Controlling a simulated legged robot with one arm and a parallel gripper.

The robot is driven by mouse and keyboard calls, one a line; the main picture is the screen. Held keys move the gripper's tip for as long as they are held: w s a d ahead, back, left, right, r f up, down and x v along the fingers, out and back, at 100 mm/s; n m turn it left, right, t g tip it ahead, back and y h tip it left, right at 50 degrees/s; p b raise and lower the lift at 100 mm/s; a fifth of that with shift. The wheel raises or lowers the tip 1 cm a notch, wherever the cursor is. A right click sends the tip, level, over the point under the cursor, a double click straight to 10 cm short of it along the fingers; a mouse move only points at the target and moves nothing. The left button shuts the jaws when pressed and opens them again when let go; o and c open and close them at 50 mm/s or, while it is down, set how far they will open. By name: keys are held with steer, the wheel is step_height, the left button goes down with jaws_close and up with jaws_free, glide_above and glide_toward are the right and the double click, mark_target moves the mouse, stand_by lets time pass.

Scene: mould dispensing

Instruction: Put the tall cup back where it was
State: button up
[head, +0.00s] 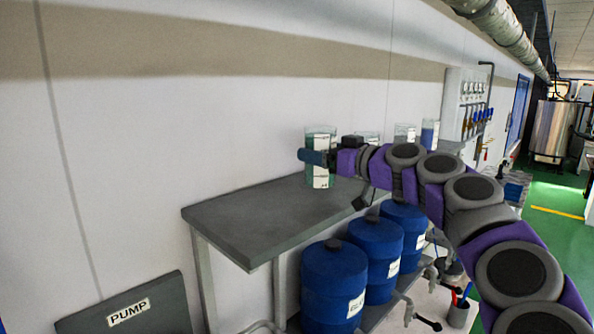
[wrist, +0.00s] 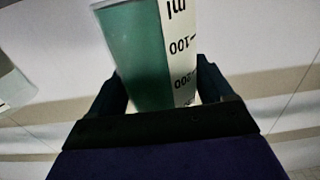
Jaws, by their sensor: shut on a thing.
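The tall cup (head: 320,142) is a clear measuring cup with a white scale strip and greenish contents. In the head view it is upright at the grey bench's (head: 235,222) far side. I cannot tell whether its base touches the bench top. My gripper (head: 313,157) is shut on the cup from the right, with a finger across its side. In the wrist view the cup (wrist: 143,55) sits between both fingers of my gripper (wrist: 165,85), with its scale facing the camera. The cup's lower part is partly hidden there.
More clear cups (head: 405,133) stand to the right, partly behind my arm. One more holds blue liquid (head: 429,134). Blue drums (head: 333,280) stand below the bench. A PUMP sign (head: 128,311) is at the lower left. The bench top's left part is clear.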

mark_target(306, 170)
steer(key=a, duration=0.3)
steer(key=shift+f, duration=0.15)
steer(key=shift+s+d+p, duration=0.2)
steer(key=shift+d+p, duration=0.15)
steer(key=shift+d, duration=0.4)
steer(key=shift+a, duration=0.15)
steer(key=shift+f, duration=0.4)
steer(key=a+f, duration=0.2)
steer(key=a, duration=0.1)
steer(key=shift+s+f+p, duration=0.15)
steer(key=shift+f+p, duration=0.15)
steer(key=shift+f, duration=0.05)
steer(key=shift+s+a, duration=0.1)
steer(key=shift+w+d+f, duration=0.15)
steer(key=shift+w+d, duration=0.05)
steer(key=o, duration=1.1)
steer(key=shift+w+d, duration=0.15)
steer(key=shift+d, duration=0.05)
steer(key=o, duration=0.3)
steer(key=shift+d, duration=0.3)
